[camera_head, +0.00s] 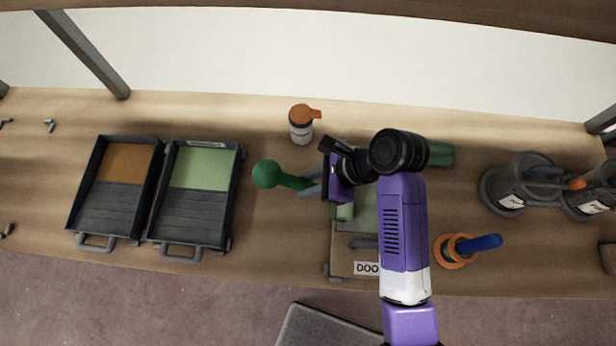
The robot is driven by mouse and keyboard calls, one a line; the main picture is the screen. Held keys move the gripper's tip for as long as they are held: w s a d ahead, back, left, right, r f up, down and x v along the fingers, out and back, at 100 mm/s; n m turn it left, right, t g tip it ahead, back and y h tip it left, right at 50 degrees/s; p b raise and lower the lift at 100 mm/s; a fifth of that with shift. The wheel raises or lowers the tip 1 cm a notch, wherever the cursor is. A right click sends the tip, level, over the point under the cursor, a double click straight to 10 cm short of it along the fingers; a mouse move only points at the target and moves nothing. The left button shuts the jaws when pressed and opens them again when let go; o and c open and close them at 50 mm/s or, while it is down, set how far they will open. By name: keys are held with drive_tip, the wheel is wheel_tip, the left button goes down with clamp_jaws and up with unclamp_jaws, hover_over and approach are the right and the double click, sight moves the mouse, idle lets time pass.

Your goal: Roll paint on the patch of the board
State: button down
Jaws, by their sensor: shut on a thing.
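My gripper (312,187) is shut on the green handle of a tool, whose round green knob (266,174) sticks out to the left. A pale green piece (345,212) below the gripper may be its roller sleeve; I cannot tell for sure. The board (345,262), with a label starting "DOO", lies under my arm. A pale green patch (367,212) shows on it, partly hidden by my arm. Whether the roller touches the patch cannot be told. Two dark paint trays stand at the left, one with green paint (203,167), one with brown-orange paint (128,163).
A white jar with an orange lid (301,127) stands behind the gripper. A green cylinder (440,154) lies right of my wrist. Orange rings with a blue handle (483,243) lie right of the board. Grey pots (505,190) stand at the far right.

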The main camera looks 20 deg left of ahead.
drive_tip(key=shift+f, duration=0.2)
drive_tip(key=shift+w+d+r, duration=0.1)
drive_tip(key=shift+w+d, duration=0.1)
drive_tip(key=shift+d, duration=0.55)
drive_tip(key=shift+w+d+f, duration=0.1)
drive_tip(key=shift+w+d, duration=0.15)
drive_tip(key=shift+d, duration=0.55)
drive_tip(key=shift+w+d+r, duration=0.1)
drive_tip(key=shift+w+d, duration=0.1)
drive_tip(key=shift+d, duration=0.55)
drive_tip(key=shift+w+d, duration=0.2)
drive_tip(key=shift+d, duration=0.55)
drive_tip(key=shift+w+d, duration=0.25)
drive_tip(key=shift+d, duration=0.55)
drive_tip(key=shift+w+d, duration=0.2)
drive_tip(key=shift+d, duration=0.55)
drive_tip(key=shift+d, duration=0.1)
drive_tip(key=d, duration=0.2)
drive_tip(key=w+d, duration=0.1)
drive_tip(key=d, duration=0.1)
drive_tip(key=shift+w+d, duration=0.15)
drive_tip(key=shift+d, duration=0.05)
drive_tip(key=shift+a, duration=0.1)
